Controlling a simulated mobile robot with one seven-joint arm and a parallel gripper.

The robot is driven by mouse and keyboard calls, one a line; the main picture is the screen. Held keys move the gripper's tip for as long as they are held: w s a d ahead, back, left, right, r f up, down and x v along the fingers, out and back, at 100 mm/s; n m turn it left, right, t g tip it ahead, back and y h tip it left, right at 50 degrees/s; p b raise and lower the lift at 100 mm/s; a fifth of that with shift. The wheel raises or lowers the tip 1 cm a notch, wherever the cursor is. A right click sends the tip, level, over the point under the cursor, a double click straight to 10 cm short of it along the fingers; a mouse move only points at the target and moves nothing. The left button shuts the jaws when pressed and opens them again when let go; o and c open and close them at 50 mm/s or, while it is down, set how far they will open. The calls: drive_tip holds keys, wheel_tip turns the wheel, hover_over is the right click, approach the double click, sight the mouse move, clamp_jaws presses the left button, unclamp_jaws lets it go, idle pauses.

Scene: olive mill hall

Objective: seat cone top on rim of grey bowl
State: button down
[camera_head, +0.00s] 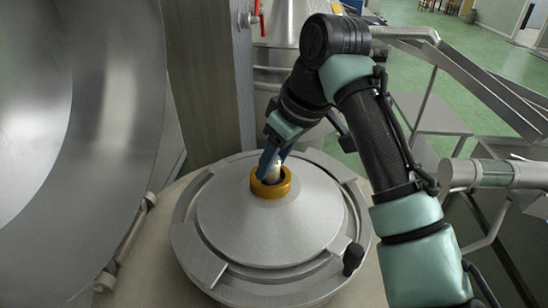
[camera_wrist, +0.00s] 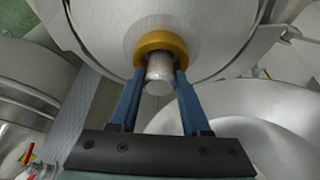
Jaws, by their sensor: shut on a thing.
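The cone top (camera_head: 285,228) is a wide grey metal cone with a brass-coloured collar and a pale stem at its peak. In the head view it lies level over the grey bowl, inside the bowl's broad notched rim (camera_head: 190,262). I cannot tell whether its edge touches the rim all round. My gripper (camera_head: 271,168) comes down from the upper right, its blue fingers shut on the stem just inside the collar. In the wrist view my gripper (camera_wrist: 159,78) has one finger on each side of the stem, and the cone top (camera_wrist: 110,25) fills the upper middle. The bowl's inside is hidden.
A large curved steel vessel (camera_head: 85,120) stands close on the left, with a grey post (camera_head: 208,75) behind the bowl. A dark knob (camera_head: 353,258) sticks up at the rim's right. Metal rails and a stand (camera_head: 432,115) are at right; green floor lies beyond.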

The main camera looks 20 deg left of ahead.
drive_tip(key=shift+f, duration=0.4)
idle(0.6)
drive_tip(key=shift+c, duration=1.4)
unclamp_jaws()
drive_tip(key=shift+f, duration=0.25)
drive_tip(key=b+v, duration=0.3)
drive_tip(key=v, duration=1)
drive_tip(key=shift+r, duration=0.25)
